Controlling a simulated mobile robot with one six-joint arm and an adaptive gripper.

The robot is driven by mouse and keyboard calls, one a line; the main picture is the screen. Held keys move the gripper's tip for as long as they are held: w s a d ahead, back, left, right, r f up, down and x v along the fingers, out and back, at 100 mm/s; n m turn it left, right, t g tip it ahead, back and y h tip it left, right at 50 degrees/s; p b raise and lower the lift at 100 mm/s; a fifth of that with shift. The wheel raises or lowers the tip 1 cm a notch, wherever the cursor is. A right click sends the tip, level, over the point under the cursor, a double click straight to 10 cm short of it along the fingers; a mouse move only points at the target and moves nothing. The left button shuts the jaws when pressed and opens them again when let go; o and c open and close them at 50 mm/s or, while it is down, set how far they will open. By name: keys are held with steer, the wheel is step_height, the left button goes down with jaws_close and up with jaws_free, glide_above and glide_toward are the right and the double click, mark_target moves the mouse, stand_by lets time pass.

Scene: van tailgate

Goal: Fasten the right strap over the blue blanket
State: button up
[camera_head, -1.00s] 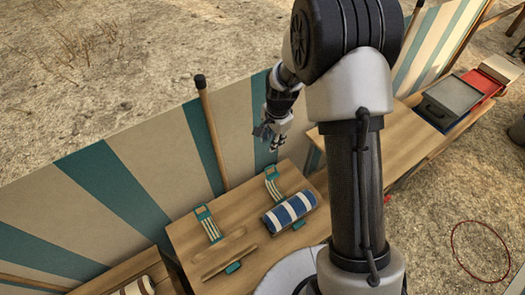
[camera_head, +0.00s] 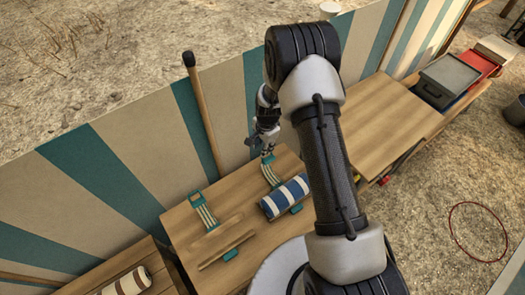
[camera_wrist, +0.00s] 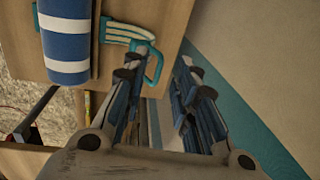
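The blue blanket (camera_head: 287,197) is a rolled, blue-and-white striped bundle on the wooden tailgate board. It also shows at the upper left in the wrist view (camera_wrist: 66,42). The right strap (camera_head: 272,176) is cream and teal and lies flat from the blanket's far side, not over it. Its teal loop handle shows in the wrist view (camera_wrist: 154,66). A teal catch (camera_head: 296,210) sits on the blanket's near side. My gripper (camera_wrist: 160,78) is open and empty, with its fingers just beside the handle. In the head view my gripper (camera_head: 267,150) is above the handle; contact cannot be told.
A left strap (camera_head: 206,212) lies left of the blanket, with a wooden bar (camera_head: 228,242) and another teal catch (camera_head: 231,254) near it. A striped windbreak (camera_head: 110,150) with a pole (camera_head: 203,115) stands behind. A bare table top (camera_head: 385,115) is at right.

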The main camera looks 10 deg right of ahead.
steer(key=shift+w+f, duration=0.15)
steer(key=shift+f, duration=1.05)
steer(key=shift+c, duration=0.4)
jaws_close()
